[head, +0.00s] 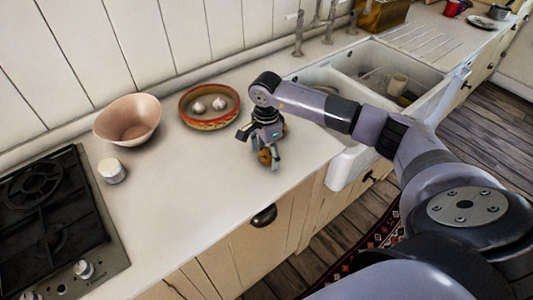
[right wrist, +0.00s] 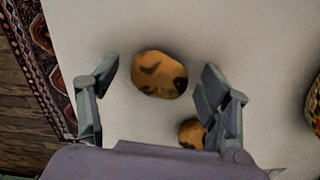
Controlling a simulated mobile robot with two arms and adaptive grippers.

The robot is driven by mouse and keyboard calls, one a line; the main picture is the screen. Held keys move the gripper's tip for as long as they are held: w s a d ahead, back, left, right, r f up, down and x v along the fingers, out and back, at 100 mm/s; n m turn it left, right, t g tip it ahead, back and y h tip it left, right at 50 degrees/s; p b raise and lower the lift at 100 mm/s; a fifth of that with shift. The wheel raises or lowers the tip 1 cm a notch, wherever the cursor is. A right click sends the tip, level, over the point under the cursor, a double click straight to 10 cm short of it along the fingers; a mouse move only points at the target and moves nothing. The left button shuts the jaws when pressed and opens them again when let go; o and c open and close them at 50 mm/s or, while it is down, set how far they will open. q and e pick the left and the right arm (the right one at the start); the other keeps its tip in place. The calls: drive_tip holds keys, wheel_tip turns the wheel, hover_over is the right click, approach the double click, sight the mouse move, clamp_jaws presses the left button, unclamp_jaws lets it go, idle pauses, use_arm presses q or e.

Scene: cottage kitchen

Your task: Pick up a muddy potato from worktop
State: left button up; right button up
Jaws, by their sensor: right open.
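A brown potato with dark muddy patches (right wrist: 159,75) lies on the pale worktop (head: 185,180). In the right wrist view it sits between and just beyond the fingertips of my right gripper (right wrist: 157,82), which is open and empty. A second, smaller-looking muddy potato (right wrist: 191,133) lies nearer the palm, close beside the right-hand finger and partly hidden. In the head view my right gripper (head: 264,154) points down over the worktop, with a potato (head: 265,156) showing between its fingers. My left gripper is not in view.
A patterned bowl with garlic bulbs (head: 209,107) and an empty pinkish bowl (head: 127,121) stand behind and left. A white jar (head: 111,171) is near the gas hob (head: 45,215). The sink (head: 385,75) lies right. The front worktop is clear.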

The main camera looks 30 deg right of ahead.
drive_tip(key=shift+c, duration=0.4)
drive_tip(key=c, duration=1.2)
drive_tip(key=shift+o, duration=0.2)
drive_tip(key=shift+r, duration=0.1)
